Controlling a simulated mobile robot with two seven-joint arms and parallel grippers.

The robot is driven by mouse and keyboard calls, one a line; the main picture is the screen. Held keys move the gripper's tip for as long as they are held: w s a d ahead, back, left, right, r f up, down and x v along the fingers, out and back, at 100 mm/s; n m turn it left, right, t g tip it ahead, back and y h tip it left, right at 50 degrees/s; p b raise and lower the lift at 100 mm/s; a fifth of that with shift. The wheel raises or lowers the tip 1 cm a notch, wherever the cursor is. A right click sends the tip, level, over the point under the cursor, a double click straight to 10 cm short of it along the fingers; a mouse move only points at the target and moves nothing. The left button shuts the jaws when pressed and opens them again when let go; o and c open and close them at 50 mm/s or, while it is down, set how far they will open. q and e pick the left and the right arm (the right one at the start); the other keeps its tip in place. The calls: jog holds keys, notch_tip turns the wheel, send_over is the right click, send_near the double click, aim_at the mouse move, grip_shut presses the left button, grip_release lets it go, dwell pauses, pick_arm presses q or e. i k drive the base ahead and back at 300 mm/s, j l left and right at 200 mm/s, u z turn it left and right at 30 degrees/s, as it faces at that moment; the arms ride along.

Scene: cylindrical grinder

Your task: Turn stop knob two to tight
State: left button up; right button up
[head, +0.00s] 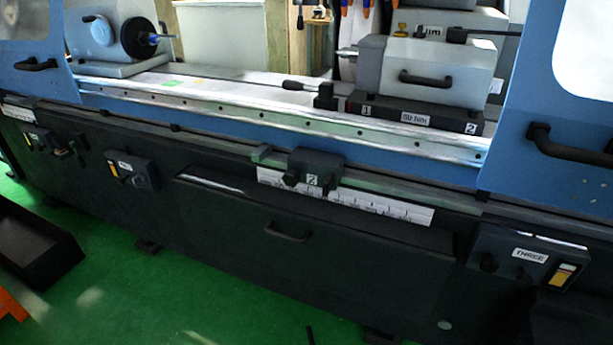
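A dark stop block (316,166) labelled "2" sits on the front rail of the grinder, near the middle of the head view. A dark round knob (291,178) shows at the block's lower left, beside the label. Another dark shape is at the block's lower right; I cannot tell whether it is a second knob. How tight the knob is cannot be seen. Neither of my grippers is in view.
A white scale strip (380,205) runs below the block. A drawer-like panel with a handle (287,233) is underneath. Control boxes (132,170) and (528,256) flank it. Blue doors with handles (570,145) stand at both sides. Green floor (190,290) is in front.

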aim_at(291, 178)
jog(key=i+j, duration=0.2)
jog(key=j, duration=0.2)
jog(key=i+j, duration=0.25)
jog(key=j, duration=0.2)
jog(key=i+j, duration=0.2)
jog(key=j, duration=0.2)
jog(key=i+j+z, duration=0.25)
jog(key=j+z, duration=0.25)
